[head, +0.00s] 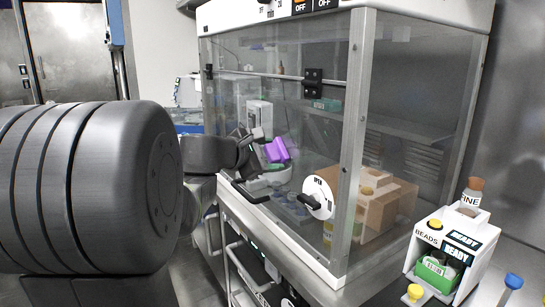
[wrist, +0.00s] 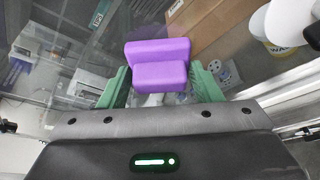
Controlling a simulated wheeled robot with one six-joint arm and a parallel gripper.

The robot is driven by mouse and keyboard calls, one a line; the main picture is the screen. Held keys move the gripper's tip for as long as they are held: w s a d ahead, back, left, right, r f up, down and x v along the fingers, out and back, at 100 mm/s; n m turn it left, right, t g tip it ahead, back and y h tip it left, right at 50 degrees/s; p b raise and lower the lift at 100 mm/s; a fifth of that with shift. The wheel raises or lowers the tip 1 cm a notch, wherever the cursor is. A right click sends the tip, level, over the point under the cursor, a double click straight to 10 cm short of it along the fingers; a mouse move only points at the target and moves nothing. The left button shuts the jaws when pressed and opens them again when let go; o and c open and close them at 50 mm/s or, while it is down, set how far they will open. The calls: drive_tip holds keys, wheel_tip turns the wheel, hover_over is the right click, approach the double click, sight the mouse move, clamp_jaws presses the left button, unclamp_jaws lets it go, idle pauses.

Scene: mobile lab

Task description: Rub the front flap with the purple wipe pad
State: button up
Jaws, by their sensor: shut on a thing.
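The purple wipe pad (wrist: 160,76) is a block with a raised ridge, held between the green fingers of my gripper (wrist: 161,84) in the wrist view. In the head view the pad (head: 277,150) shows small, at the end of my arm, beside the clear cabinet. The front flap (head: 290,115) is a transparent panel with a dark bar and a black latch across it. A faint purple reflection shows above the pad in the wrist view, so the pad is close to the panel. I cannot tell whether they touch.
A white OPEN dial (head: 318,195) with a black handle sits low on the cabinet front. A cardboard box (head: 385,210) shows behind the glass. A white BEADS dispenser (head: 450,255) stands at the right. My arm hides much of the left.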

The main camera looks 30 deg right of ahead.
drive_tip(key=w, duration=0.3)
drive_tip(key=shift+w+a, duration=0.2)
drive_tip(key=shift+w, duration=0.1)
drive_tip(key=shift+a, duration=0.1)
drive_tip(key=shift+s+a, duration=0.15)
drive_tip(key=shift+a, duration=1.3)
drive_tip(key=shift+s+a, duration=0.1)
drive_tip(key=shift+a, duration=1.35)
drive_tip(key=shift+s+a, duration=0.1)
drive_tip(key=shift+a, duration=1.4)
drive_tip(key=shift+f, duration=0.1)
